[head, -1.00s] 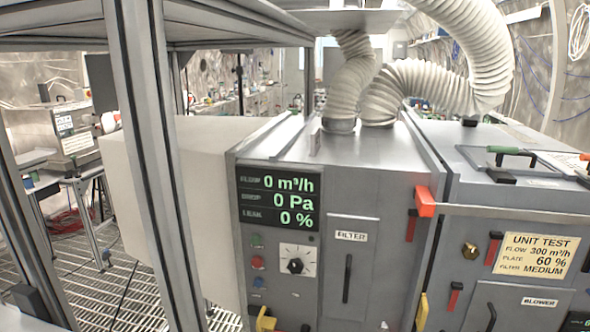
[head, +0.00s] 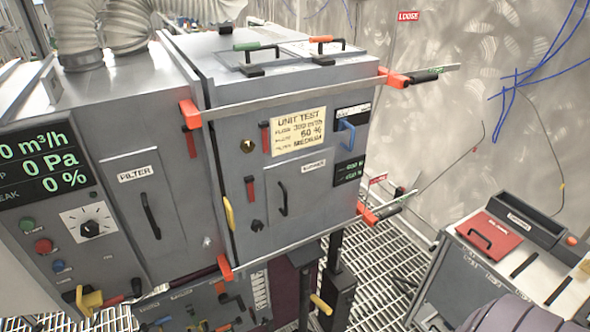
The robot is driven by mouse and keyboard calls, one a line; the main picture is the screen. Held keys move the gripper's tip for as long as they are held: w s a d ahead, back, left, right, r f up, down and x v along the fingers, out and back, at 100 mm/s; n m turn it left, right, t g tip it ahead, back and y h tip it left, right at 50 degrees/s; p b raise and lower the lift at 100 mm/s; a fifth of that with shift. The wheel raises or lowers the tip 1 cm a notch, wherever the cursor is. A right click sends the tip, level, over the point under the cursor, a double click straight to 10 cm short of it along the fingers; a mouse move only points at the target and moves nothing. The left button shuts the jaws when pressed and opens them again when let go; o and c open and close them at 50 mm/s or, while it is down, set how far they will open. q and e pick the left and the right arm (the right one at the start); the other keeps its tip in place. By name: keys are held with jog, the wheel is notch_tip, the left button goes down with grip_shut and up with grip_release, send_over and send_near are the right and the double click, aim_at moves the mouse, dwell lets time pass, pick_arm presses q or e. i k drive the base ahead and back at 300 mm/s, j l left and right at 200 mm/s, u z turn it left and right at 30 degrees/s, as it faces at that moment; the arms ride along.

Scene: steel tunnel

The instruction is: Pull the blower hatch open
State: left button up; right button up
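The blower hatch (head: 312,200) is a grey panel on the front of the right-hand grey cabinet, with a small white label along its upper edge. It looks shut, flush with the cabinet front. A black upright bar handle (head: 283,198) is on its left part. A red and black latch (head: 250,188) is just left of the hatch, with a black knob (head: 257,226) below it. Neither of my grippers shows in the head view, and nothing touches the handle.
The filter panel (head: 145,205) is on the cabinet to the left. Orange-ended bars (head: 397,78) stick out at the right corners. A yellow handle (head: 229,213) is at the cabinet seam. A bench with a red lid (head: 489,235) stands at right; grating floor (head: 385,262) lies between.

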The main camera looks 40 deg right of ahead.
aim_at(294, 187)
jog(key=z, duration=1.15)
